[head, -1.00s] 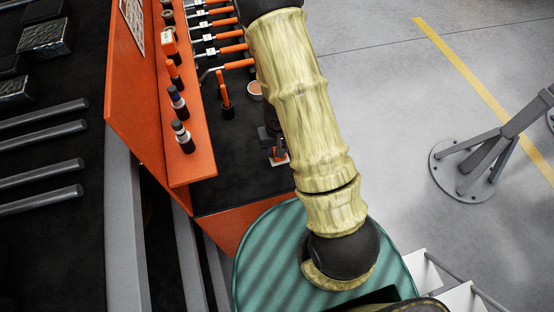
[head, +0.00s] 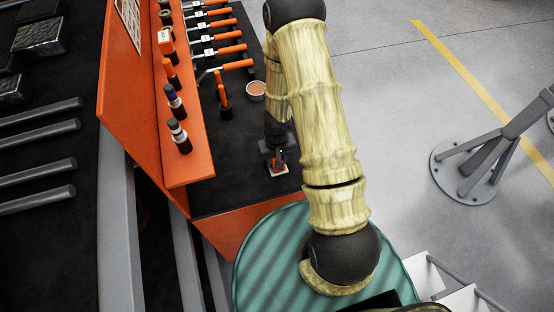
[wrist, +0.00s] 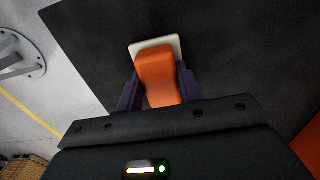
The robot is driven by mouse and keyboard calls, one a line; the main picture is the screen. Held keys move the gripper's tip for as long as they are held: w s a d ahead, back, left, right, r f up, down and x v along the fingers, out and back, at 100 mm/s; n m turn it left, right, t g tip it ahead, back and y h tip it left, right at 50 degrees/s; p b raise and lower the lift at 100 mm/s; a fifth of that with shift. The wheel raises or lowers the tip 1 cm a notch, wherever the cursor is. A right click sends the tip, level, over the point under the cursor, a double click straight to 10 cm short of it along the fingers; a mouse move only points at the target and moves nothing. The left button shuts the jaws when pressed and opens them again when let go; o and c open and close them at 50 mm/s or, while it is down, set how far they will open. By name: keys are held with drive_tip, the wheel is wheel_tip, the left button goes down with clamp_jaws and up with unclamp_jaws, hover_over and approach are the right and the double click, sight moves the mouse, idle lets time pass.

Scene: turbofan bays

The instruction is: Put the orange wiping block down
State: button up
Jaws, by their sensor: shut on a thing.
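The orange wiping block (wrist: 157,77) is between the two dark fingers of my gripper (wrist: 158,88) in the wrist view. The gripper is shut on it. A white pad (wrist: 171,45) shows at the block's far end, against the dark bench top (wrist: 95,35). In the head view my gripper (head: 278,161) is low over the front part of the dark bench top, and the block (head: 279,168) shows small there with its pale pad. My arm hides part of the bench. I cannot tell whether the pad touches the surface.
An orange shelf (head: 185,130) with several small bottles stands left of the gripper. Several orange-handled tools (head: 232,50) lie farther back, near a small round tin (head: 255,90). The dark surface around the block is clear. A grey stand (head: 470,170) is on the floor at right.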

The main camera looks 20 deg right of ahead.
drive_tip(key=shift+f, duration=0.2)
drive_tip(key=o, duration=0.9)
drive_tip(key=shift+r, duration=0.1)
wheel_tip(320, 180, up, 12)
drive_tip(key=p, duration=0.4)
drive_tip(key=shift+r, duration=0.15)
